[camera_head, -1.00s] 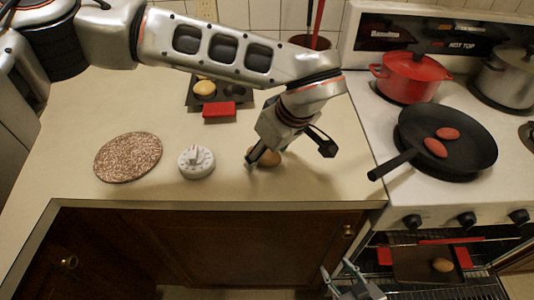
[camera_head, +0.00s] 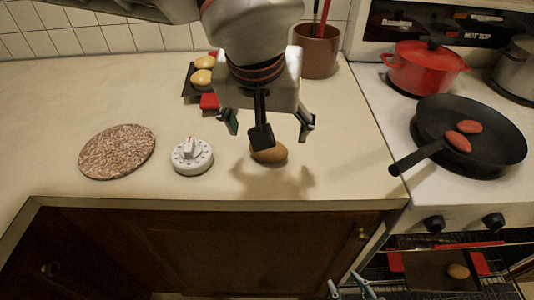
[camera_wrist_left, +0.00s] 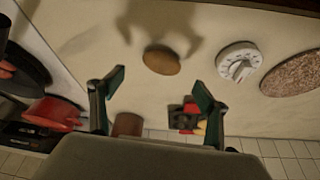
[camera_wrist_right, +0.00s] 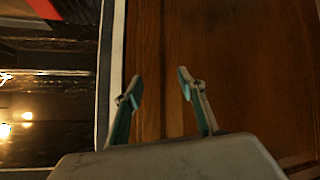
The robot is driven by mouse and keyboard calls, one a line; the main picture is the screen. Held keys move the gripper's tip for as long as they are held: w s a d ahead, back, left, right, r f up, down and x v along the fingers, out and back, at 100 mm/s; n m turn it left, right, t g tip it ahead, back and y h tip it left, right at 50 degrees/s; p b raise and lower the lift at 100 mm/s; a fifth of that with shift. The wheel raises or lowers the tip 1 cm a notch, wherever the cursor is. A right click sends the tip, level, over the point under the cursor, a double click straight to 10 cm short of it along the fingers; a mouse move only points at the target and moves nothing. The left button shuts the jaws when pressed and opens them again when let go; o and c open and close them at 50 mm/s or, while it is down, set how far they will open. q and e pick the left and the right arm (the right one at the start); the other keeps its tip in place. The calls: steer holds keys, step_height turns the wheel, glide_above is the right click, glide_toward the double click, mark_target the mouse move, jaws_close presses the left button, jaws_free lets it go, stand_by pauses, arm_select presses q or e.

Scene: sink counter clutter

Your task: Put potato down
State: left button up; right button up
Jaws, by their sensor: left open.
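The brown potato (camera_head: 269,153) lies on the counter near its front edge, just in front of my left gripper (camera_head: 268,125). In the left wrist view the potato (camera_wrist_left: 162,60) lies beyond the two spread fingers, which do not touch it. My left gripper is open and empty, with its shadow on the counter around the potato. My right gripper (camera_head: 346,283) is low at the bottom of the head view, in front of the cabinet. In the right wrist view its fingers (camera_wrist_right: 160,82) are spread with nothing between them.
A white dial timer (camera_head: 191,156) and a speckled round mat (camera_head: 117,152) lie left of the potato. A dark tray (camera_head: 190,82) with yellow round items sits behind. A black pan (camera_head: 487,155) and red pot (camera_head: 424,68) stand on the stove. The oven (camera_head: 410,285) is open below, with another potato inside.

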mark_target(268, 151)
arm_select(q)
steer(key=shift+x, duration=1)
steer(key=b+x, duration=0.1)
steer(key=x, duration=0.4)
steer(key=shift+a+f, duration=0.2)
steer(key=shift+f, duration=0.15)
steer(key=c, duration=1.4)
steer(key=shift+r, duration=0.1)
